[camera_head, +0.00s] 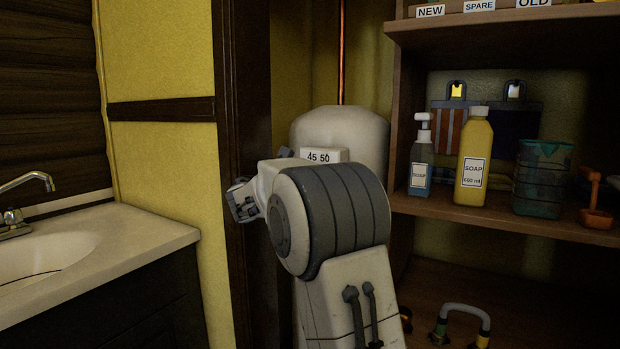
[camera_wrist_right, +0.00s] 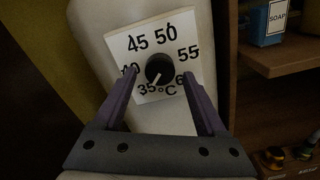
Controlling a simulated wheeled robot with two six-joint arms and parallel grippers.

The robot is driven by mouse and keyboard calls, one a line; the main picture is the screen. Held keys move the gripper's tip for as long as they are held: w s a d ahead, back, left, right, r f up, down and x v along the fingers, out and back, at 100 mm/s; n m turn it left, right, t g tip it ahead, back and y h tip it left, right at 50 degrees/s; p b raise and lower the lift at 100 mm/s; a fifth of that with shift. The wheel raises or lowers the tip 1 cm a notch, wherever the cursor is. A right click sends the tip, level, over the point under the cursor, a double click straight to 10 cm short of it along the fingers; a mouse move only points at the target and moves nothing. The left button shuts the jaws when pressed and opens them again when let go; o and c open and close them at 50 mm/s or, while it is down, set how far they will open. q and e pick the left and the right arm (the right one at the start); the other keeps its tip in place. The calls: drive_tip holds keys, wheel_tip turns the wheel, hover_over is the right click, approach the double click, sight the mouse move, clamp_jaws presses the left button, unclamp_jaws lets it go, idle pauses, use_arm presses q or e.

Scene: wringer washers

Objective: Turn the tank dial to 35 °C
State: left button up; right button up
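The pale tank (camera_head: 340,122) stands behind my right arm in the head view. Its white dial plate (camera_head: 320,156) shows only 45 and 50 there; my arm hides the rest. In the right wrist view the black dial knob (camera_wrist_right: 160,68) sits at the middle of the plate. Its white pointer mark points down and left, toward the 35. My right gripper (camera_wrist_right: 157,77) is open, with one purple finger on each side of the knob and gaps between them and it. The fingers partly cover the 40 and 60. My left gripper is not in view.
A wooden shelf (camera_head: 480,213) to the right holds a blue soap bottle (camera_head: 421,165), a yellow soap bottle (camera_head: 475,160), a green bin (camera_head: 541,180) and an orange object (camera_head: 594,215). A sink counter (camera_head: 110,245) stands at left. A dark post (camera_head: 243,90) rises left of the tank.

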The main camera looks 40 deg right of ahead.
drive_tip(key=p+v, duration=0.1)
drive_tip(key=v, duration=0.9)
drive_tip(key=shift+a, duration=0.2)
drive_tip(key=s+a+f+m+g+y, duration=0.25)
drive_tip(key=s+a+f+y, duration=0.4)
drive_tip(key=a+f, duration=0.5)
drive_tip(key=s+a+f+m+g+y, duration=0.25)
drive_tip(key=s+a+f+y, duration=0.2)
drive_tip(key=s+a, duration=0.35)
drive_tip(key=s+a+f+m+g+y, duration=0.1)
drive_tip(key=s+a+f+m+y, duration=0.2)
drive_tip(key=s+a+f, duration=0.5)
drive_tip(key=s+a+f+m+g+y, duration=0.1)
drive_tip(key=s+a+f+m+y, duration=0.3)
drive_tip(key=s, duration=0.6)
wheel_tip(320, 180, up, 35)
drive_tip(key=a+n+p, duration=0.1)
drive_tip(key=p, duration=3.3)
drive_tip(key=shift+w, duration=0.2)
